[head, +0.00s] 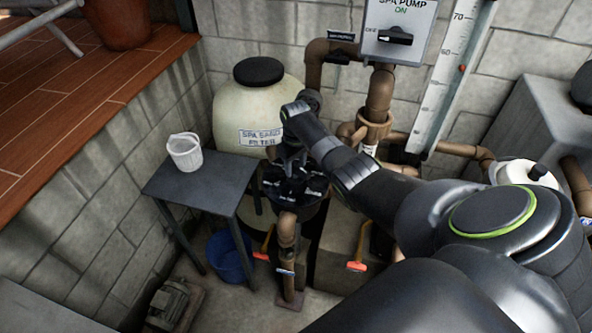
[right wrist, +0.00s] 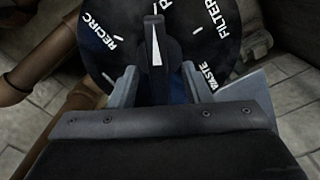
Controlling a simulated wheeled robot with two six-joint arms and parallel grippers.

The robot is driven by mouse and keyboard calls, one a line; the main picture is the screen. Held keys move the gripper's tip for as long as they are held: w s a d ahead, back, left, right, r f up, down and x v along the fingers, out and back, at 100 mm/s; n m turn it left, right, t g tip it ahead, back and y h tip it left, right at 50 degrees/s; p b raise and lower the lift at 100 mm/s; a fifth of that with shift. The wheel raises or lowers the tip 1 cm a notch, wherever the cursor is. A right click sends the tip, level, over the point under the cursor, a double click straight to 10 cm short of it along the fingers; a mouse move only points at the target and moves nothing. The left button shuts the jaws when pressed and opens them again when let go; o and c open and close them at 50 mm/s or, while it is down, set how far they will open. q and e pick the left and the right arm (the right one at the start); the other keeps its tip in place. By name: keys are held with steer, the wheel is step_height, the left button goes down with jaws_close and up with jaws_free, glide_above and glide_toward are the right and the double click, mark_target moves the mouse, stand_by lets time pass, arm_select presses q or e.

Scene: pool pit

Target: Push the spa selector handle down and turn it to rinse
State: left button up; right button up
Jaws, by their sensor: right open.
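The spa selector's round black dial (right wrist: 105,25) shows in the right wrist view, with white labels RECIRC, FILTER and WASTE. Its black handle (right wrist: 156,52) has a white pointer aimed at a label cut off by the top edge. My right gripper (right wrist: 158,88) is open, with one finger on each side of the handle's near part. I cannot tell whether the fingers touch it. In the head view, my right gripper (head: 290,163) is above the dark selector valve (head: 296,192) and hides part of it. My left gripper is out of view.
A spa sand filter tank (head: 236,112) stands behind the valve. A grey side table (head: 205,183) with a white basket (head: 185,152) stands to the left, near a blue bucket (head: 229,257). Brown pipes (head: 379,92) and a pump switch box (head: 399,30) are behind.

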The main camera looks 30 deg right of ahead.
step_height(320, 180, up, 6)
steer(key=p, duration=0.4)
steer(key=shift+r, duration=0.5)
